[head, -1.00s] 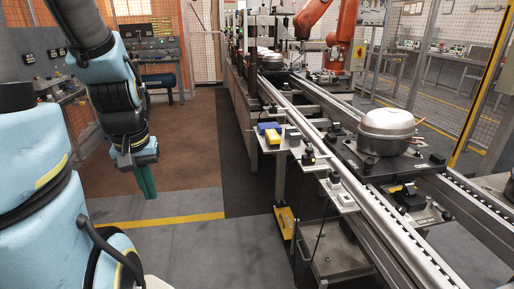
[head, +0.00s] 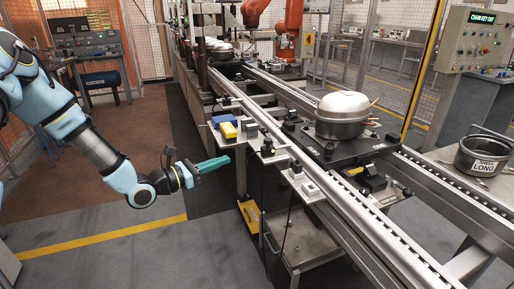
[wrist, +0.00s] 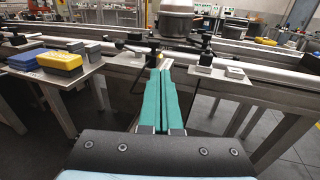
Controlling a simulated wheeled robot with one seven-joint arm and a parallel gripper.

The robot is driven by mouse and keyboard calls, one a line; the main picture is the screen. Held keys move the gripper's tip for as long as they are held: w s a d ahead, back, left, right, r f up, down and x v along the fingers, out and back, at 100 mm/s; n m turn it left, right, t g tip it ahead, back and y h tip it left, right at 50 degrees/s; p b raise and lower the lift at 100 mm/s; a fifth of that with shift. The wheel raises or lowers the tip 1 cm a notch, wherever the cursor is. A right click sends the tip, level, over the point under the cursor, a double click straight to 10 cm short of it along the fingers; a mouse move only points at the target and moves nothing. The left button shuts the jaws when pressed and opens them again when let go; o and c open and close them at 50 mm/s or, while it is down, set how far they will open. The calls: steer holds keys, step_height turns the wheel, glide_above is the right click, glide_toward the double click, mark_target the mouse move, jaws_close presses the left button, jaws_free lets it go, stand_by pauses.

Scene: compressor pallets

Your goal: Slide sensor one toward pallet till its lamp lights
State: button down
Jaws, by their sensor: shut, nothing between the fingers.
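My gripper (head: 226,160) has teal fingers, shut and empty, pointing right toward the small sensor shelves beside the conveyor. In the wrist view the fingers (wrist: 164,75) point at a small black sensor (wrist: 152,55), apparently with a gap. In the head view a black sensor (head: 267,147) stands on the nearer-left shelf and another (head: 296,168) on the shelf to its right. I cannot tell which is sensor one, and I make out no lit lamp. The dark pallet (head: 371,158) sits on the rails, carrying a silver compressor (head: 343,115).
A blue box (head: 222,120), a yellow box (head: 228,130) and a grey box share the left shelf. A white block (head: 310,188) is on the right shelf. A yellow unit (head: 249,216) and a low metal table (head: 305,245) are below. The floor left is open.

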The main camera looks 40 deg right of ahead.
steer(key=d, duration=0.2)
steer(key=p, duration=0.4)
glide_toward(265, 143)
steer(key=shift+n+t, duration=0.4)
steer(key=d, duration=0.5)
steer(key=shift+s+d+r, duration=0.15)
steer(key=shift+s+d, duration=0.05)
steer(key=shift+s, duration=0.2)
steer(key=shift+d, duration=0.7)
steer(key=shift+d+f, duration=0.25)
steer(key=shift+d, duration=0.1)
steer(key=shift+s+d+b, duration=0.1)
steer(key=shift+d+b, duration=0.15)
steer(key=shift+b, duration=0.05)
steer(key=shift+r, duration=0.15)
